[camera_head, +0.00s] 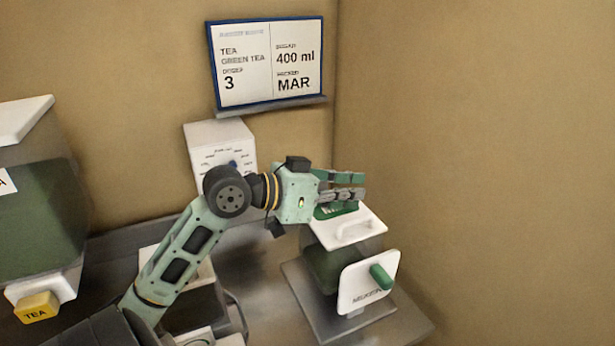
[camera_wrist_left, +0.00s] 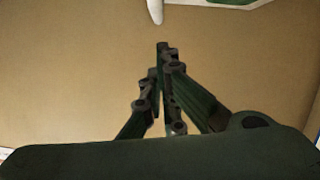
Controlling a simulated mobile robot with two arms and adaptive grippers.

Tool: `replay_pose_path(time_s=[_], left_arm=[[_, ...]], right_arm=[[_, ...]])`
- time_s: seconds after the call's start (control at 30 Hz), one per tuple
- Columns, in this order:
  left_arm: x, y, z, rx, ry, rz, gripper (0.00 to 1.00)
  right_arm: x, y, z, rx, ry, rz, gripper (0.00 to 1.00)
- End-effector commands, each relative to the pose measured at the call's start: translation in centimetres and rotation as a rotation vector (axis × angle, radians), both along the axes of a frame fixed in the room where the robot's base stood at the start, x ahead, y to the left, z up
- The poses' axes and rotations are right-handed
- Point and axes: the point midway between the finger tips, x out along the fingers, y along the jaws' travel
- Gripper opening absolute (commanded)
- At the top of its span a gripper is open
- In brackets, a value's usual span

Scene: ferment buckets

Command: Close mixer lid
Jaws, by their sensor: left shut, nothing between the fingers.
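My left gripper (camera_head: 350,187) is shut and empty. It is above the back of the white lid (camera_head: 352,229) of a dark green container (camera_head: 323,268) at the right; I cannot tell whether it touches. Its closed fingertips (camera_wrist_left: 163,47) also show in the left wrist view against a tan wall. A white appliance (camera_head: 192,271) with a dark lower part stands at the lower middle, partly hidden by my left arm. I cannot tell for sure which of these is the mixer, or how its lid sits. My right gripper is not in view.
A large dark green dispenser (camera_head: 40,215) with a yellow TEA tag (camera_head: 37,308) stands at the left. A white dial box (camera_head: 220,145) is against the back wall, below a sign (camera_head: 266,64). A white panel with a green handle (camera_head: 382,277) fronts the right container.

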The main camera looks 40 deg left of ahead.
Motion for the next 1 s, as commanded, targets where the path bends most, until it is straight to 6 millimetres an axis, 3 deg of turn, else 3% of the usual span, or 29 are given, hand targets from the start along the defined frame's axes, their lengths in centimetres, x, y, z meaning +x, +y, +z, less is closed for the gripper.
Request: replay_pose_path(time_s=[0.03, 0.1, 0.2, 0.6, 1.0], left_arm=[[0.3, 0.0, 1.4, 0.000, -0.001, 0.001, 0.00], [0.7, -0.1, 2.3, 0.000, -0.002, 0.001, 0.00], [-0.5, 0.6, 1.4, 0.002, 0.000, 0.004, 0.00], [-6.0, 3.1, 3.3, 0.002, -0.002, 0.002, 0.00], [-8.0, 4.0, 4.2, 0.000, -0.001, 0.001, 0.00]], right_arm=[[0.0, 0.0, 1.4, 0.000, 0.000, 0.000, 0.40], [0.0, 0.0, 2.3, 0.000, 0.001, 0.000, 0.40], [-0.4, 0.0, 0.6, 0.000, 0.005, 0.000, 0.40], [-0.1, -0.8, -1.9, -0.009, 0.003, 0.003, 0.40], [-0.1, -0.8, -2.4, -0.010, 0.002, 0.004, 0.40]])
